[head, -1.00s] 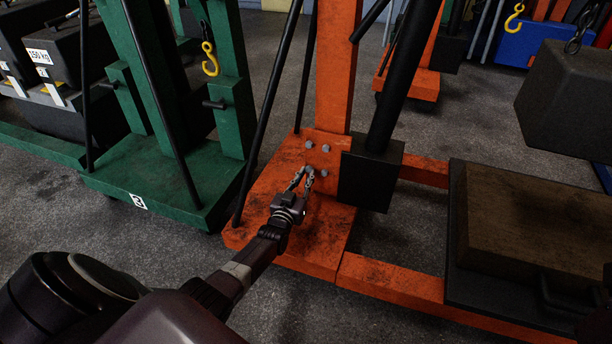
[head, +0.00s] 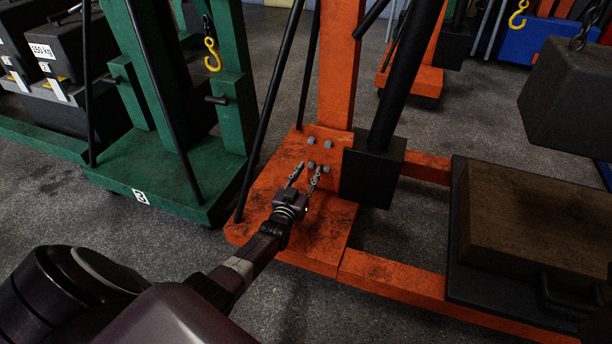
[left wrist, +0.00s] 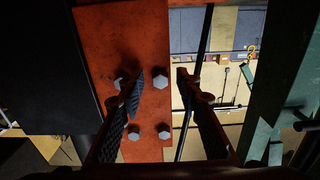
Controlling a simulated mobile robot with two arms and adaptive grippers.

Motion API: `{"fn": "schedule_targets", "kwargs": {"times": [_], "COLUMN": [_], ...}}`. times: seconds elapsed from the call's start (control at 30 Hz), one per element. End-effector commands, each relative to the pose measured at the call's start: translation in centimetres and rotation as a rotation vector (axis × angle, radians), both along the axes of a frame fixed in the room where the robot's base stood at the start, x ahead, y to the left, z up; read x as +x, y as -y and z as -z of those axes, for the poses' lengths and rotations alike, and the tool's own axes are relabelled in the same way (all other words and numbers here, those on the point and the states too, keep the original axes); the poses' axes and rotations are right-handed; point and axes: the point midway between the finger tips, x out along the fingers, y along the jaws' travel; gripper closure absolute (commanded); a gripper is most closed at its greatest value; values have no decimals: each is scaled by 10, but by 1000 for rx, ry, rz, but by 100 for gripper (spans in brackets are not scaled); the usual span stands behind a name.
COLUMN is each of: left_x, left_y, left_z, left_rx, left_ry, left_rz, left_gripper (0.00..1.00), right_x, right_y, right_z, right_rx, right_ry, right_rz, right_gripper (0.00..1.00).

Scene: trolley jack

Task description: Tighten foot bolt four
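The orange jack's upright (head: 338,70) has a foot plate with grey hex bolts in two rows. In the head view these are the upper left bolt (head: 311,140), upper right bolt (head: 328,144), lower left bolt (head: 311,164) and lower right bolt (head: 326,169). No bolt numbers can be read. My left gripper (head: 307,172) is open in front of the lower left bolt. In the left wrist view, which looks turned over, that bolt (left wrist: 160,80) shows between the spread fingertips (left wrist: 159,76). I cannot tell if either finger touches it. My right gripper is not in view.
A black block (head: 372,176) sits right beside the bolts. Thin black rods (head: 268,120) slant down left of the upright. A green jack (head: 180,180) stands at left. A loaded black tray (head: 455,235) lies at right, with a dark weight (head: 565,95) hanging above.

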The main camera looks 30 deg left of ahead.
Motion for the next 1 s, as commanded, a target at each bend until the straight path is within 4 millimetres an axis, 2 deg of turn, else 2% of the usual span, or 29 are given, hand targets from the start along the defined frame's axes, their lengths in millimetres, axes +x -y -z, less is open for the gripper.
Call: {"fn": "schedule_targets", "kwargs": {"times": [0.27,0.7,0.83,1.0], "left_x": [-22,-97,-110,-117], "left_y": [6,23,27,28], "left_z": [2,1,1,1], "left_rx": [-2,-1,0,1], "left_ry": [-1,-3,-2,-1], "left_rz": [0,0,0,0], "left_gripper": [68,68,68,68], "right_x": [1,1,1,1], "right_y": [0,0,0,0], "right_z": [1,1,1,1], "right_rx": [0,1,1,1], "right_ry": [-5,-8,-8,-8], "right_rz": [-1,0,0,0], "right_gripper": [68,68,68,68]}}
